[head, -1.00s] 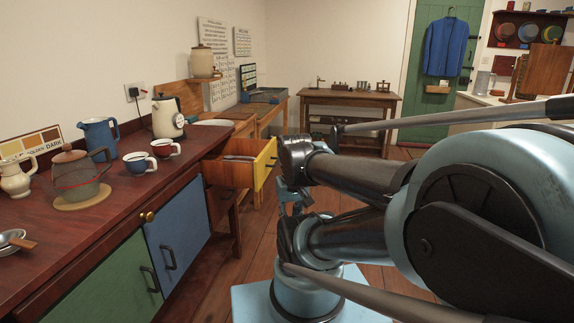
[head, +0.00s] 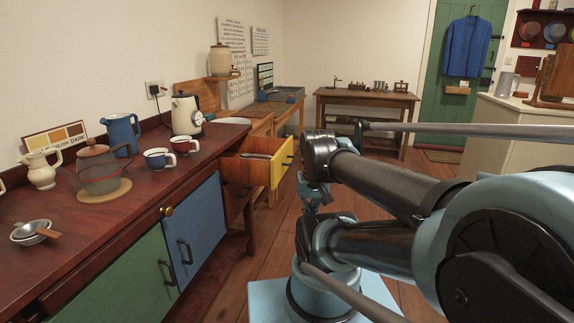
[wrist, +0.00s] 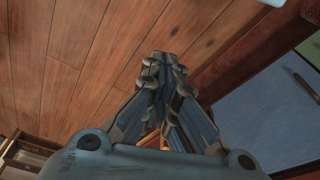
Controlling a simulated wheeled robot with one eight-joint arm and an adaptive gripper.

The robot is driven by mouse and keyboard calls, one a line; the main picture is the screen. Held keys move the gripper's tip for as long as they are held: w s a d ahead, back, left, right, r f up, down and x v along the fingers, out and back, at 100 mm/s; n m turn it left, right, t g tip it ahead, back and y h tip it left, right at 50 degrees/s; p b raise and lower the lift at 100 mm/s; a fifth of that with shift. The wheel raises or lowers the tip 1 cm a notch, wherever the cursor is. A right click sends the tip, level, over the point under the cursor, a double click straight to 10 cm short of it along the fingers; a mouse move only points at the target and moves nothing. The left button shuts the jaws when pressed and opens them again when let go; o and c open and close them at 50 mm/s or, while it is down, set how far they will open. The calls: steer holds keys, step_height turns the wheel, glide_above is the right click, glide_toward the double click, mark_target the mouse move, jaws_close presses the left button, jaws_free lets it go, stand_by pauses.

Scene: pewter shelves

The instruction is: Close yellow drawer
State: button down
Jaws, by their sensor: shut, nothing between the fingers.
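The yellow drawer (head: 281,163) is pulled open from under the dark red counter, in the middle of the head view. Its front is yellow with a dark handle, its sides are plain wood, and something flat and greyish lies inside. My gripper (head: 314,193) hangs just right of the drawer front and looks apart from it, partly hidden by my arm. In the wrist view, my gripper (wrist: 164,62) has its fingers together and empty above the wooden floor. A small yellow and red patch shows between the finger bases; I cannot tell what it is.
The counter (head: 110,210) at left bears a kettle (head: 186,115), mugs, jugs and a teapot. Below it are a blue door (head: 193,230) and a green door (head: 125,275). A wooden table (head: 365,99) stands at the back. Floor is free between.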

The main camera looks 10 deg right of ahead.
steer(key=w+d+r+m+y, duration=0.1)
steer(key=w+r+m, duration=0.45)
steer(key=w, duration=0.25)
steer(key=w+r+m+y, duration=0.1)
steer(key=w+r+m, duration=0.3)
steer(key=w+m, duration=0.3)
steer(key=w+d+m+y, duration=0.1)
steer(key=w+d+m, duration=0.3)
steer(key=w, duration=0.5)
steer(key=w+d+m+y, duration=0.1)
steer(key=w+d+m, duration=0.1)
steer(key=w+m, duration=0.55)
steer(key=w+a+f+n, duration=0.1)
steer(key=w+a+f, duration=0.4)
steer(key=f, duration=0.3)
steer(key=shift+a+f+n, duration=0.3)
steer(key=shift+a+f, duration=0.1)
steer(key=shift+a, duration=0.45)
